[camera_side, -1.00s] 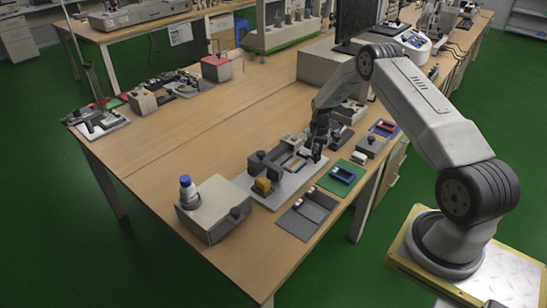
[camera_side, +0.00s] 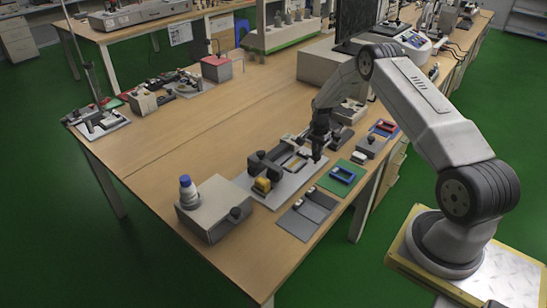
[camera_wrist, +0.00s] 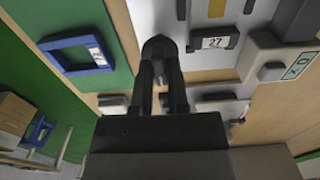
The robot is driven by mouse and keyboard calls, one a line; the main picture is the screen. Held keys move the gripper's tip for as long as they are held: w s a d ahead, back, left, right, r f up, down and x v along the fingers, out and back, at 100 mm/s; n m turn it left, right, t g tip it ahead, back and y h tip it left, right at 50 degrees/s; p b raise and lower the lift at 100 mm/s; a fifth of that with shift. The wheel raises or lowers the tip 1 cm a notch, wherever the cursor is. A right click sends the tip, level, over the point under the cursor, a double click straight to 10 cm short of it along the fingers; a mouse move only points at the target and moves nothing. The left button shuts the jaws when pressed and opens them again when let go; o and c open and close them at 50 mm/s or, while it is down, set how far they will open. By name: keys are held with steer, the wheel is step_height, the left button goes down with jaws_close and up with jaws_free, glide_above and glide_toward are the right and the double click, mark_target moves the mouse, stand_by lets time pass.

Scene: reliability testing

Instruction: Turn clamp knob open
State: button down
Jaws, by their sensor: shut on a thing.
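The clamp fixture stands on a light grey plate (camera_side: 284,198) near the table's right edge, with a black clamp block (camera_side: 262,164) and a yellow piece (camera_side: 262,185). My gripper (camera_side: 318,153) points down at the plate's right end. In the wrist view my gripper (camera_wrist: 160,60) has its two dark fingers shut on a dark round knob (camera_wrist: 157,44), which shows at the fingertips. The fingers hide much of the knob, so its turn angle cannot be read. A black part labelled 27 (camera_wrist: 214,41) lies right of the fingers in the wrist view.
A blue frame on a green mat (camera_side: 342,172) lies close to the right of the fixture, and a grey tray (camera_side: 306,214) lies in front. A grey box with a blue-capped bottle (camera_side: 187,188) stands at the left. The table's middle is bare.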

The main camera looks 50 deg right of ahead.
steer(key=shift+s+d, duration=0.1)
steer(key=shift+d, duration=0.05)
steer(key=c, duration=0.8)
jaws_free()
steer(key=shift+r, duration=0.1)
steer(key=shift+r, duration=2.15)
